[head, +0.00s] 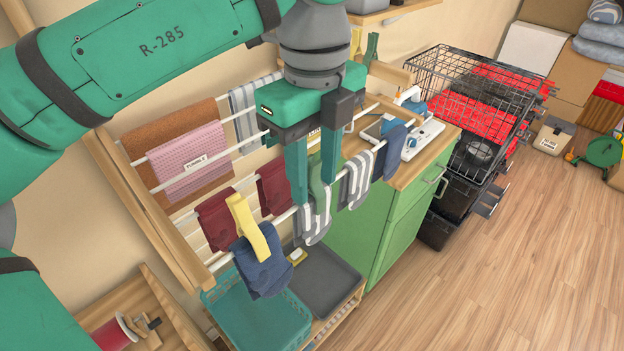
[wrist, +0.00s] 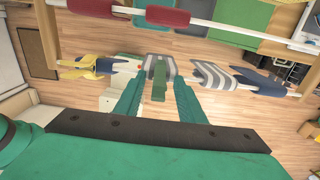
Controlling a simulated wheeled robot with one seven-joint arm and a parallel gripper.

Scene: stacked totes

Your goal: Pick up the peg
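A green peg (head: 318,190) is clipped over a rack rod with a grey-and-white striped sock (head: 312,226). In the wrist view the green peg (wrist: 159,82) shows between my two fingers, with a gap on each side. My gripper (head: 313,190) points down, open, with its fingertips near the peg's upper part. I cannot tell its exact depth relative to the peg.
The drying rack rods (head: 222,212) carry maroon socks (head: 217,219), a pink towel (head: 188,160) and more striped and blue socks close by. A teal basket (head: 250,312) and grey tray (head: 322,283) sit below. A green cabinet (head: 398,228) stands at right. Open floor lies beyond.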

